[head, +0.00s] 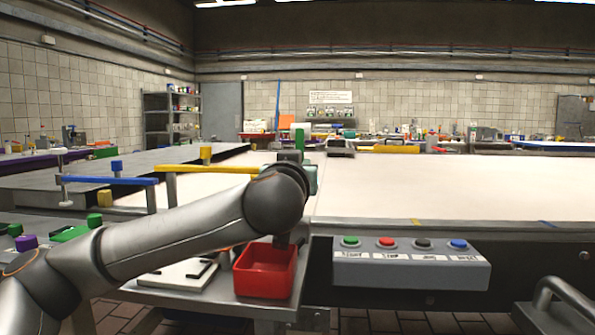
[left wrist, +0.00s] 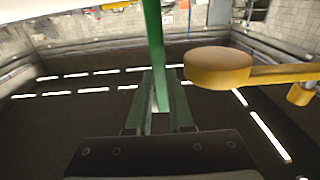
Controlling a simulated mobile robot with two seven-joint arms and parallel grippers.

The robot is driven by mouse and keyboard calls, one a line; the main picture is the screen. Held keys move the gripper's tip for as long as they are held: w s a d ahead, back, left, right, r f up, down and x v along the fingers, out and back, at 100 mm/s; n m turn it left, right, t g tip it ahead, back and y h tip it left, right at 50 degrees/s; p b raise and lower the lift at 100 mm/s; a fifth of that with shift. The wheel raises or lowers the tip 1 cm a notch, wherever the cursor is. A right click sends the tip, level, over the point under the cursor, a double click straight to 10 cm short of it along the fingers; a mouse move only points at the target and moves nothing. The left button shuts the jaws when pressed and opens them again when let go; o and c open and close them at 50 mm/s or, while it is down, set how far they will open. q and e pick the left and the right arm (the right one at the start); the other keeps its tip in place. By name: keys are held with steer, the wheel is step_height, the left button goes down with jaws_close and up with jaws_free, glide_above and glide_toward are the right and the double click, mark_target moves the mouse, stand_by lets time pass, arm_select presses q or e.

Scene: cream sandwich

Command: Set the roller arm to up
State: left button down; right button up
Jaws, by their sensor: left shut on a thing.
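A green bar (left wrist: 155,45) runs nearly straight up the left wrist view, between the fingers of my left gripper (left wrist: 160,85). My left gripper is shut on this green bar. In the head view, a green upright piece (head: 299,138) shows just above the end of my left arm, which hides most of the gripper and whatever is below. A yellow arm (head: 205,169) lies roughly level with a yellow knob; its rounded end (left wrist: 217,67) is right of the fingers in the left wrist view. A blue arm (head: 105,181) with a blue knob also lies level. My right gripper is out of view.
A wide pale belt (head: 450,185) stretches across to the right. A control box (head: 410,268) with green, red, black and blue buttons is at the front. A red bin (head: 265,284) stands on a small shelf below my arm. A cluttered bench runs along the back.

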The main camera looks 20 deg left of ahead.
arm_select(q)
steer(key=c, duration=0.8)
jaws_free()
steer(key=p+v, duration=0.1)
steer(key=v, duration=1.1)
steer(key=shift+s, duration=0.25)
